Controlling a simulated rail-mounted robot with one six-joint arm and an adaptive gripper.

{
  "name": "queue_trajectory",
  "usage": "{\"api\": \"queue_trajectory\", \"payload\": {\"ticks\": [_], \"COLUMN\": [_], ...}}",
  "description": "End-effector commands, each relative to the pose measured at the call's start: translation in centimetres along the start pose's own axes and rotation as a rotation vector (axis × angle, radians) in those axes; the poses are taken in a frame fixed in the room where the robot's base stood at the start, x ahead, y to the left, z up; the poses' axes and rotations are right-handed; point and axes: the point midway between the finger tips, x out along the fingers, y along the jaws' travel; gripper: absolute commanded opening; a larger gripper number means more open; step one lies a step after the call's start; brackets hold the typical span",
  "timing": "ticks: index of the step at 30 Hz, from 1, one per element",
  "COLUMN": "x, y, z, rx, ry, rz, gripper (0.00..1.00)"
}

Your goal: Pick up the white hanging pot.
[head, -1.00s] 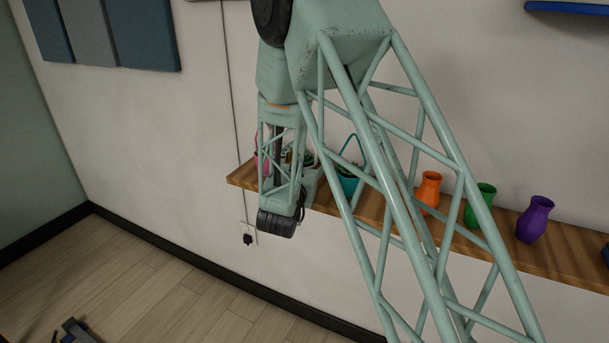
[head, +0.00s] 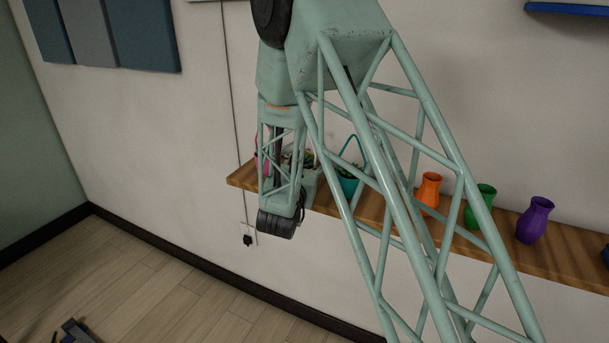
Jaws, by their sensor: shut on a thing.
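The white hanging pot is mostly hidden behind my wrist, at the left end of the wooden shelf (head: 470,249). Only a little of its green and brown plant (head: 308,161) shows, between the pink pot (head: 262,164) and the teal pot (head: 348,187). My gripper (head: 309,182) is on the far side of the wrist, at the pot. It is shut on the pot. Its fingertips and the exact grip are hidden.
The teal pot with its raised handle stands close on the right, the pink one close on the left. Orange (head: 428,192), green (head: 480,208) and purple (head: 535,219) vases stand farther right. The wall is close behind; the floor in front is open.

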Motion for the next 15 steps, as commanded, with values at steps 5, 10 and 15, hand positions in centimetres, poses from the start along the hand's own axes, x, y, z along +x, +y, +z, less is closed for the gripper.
{"api": "queue_trajectory", "payload": {"ticks": [5,10,15], "x": [-0.02,-0.02,-0.01], "y": [0.02,0.02,0.01], "z": [0.06,0.07,0.02], "rx": [0.0,0.0,0.0], "ry": [-0.001,-0.001,0.0], "rz": [0.0,0.0,0.0], "gripper": [0.06,0.0,0.0]}}
